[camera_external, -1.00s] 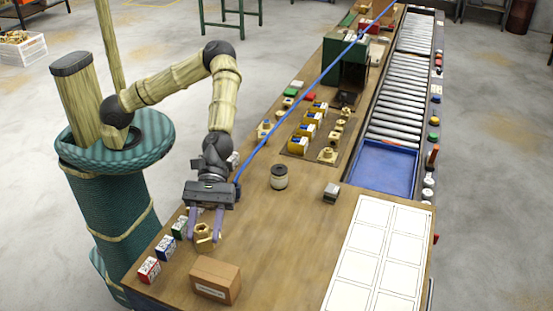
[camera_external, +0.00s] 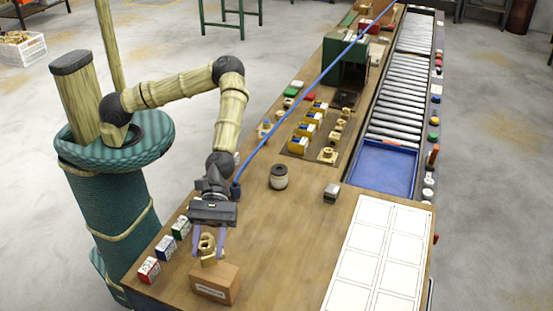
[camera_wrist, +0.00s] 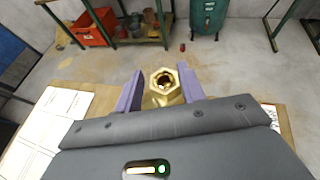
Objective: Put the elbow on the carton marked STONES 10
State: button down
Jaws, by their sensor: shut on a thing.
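The elbow (camera_external: 206,247) is a brass fitting held between the purple fingers of my gripper (camera_external: 209,250). In the wrist view the elbow (camera_wrist: 165,84) shows a hex end with a round opening between the two fingers. The gripper (camera_wrist: 163,92) is shut on it. The carton (camera_external: 216,285) is a brown box with a white label on its front, near the table's front edge. The label is too small to read. In the external view the elbow is at the carton's back top edge; I cannot tell whether they touch.
Several small boxes, among them a red one (camera_external: 149,270) and a blue one (camera_external: 166,246), stand left of the carton. A dark-topped can (camera_external: 279,177) and a small grey block (camera_external: 331,193) stand further back. White sheet (camera_external: 378,262) lies right. Table between is clear.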

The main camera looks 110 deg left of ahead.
aim_at(211, 254)
jog(key=shift+f+p, duration=0.3)
jog(key=shift+f, duration=1.7)
jog(key=shift+f, duration=0.15)
jog(key=c, duration=0.9)
grip_release()
jog(key=shift+o, duration=0.2)
jog(key=shift+r, duration=0.2)
jog(key=shift+s+a, duration=0.1)
jog(key=shift+a, duration=0.2)
jog(key=b+v, duration=0.2)
jog(key=v, duration=0.9)
jog(key=shift+a, duration=0.2)
jog(key=shift+o, duration=0.5)
jog(key=shift+r, duration=0.15)
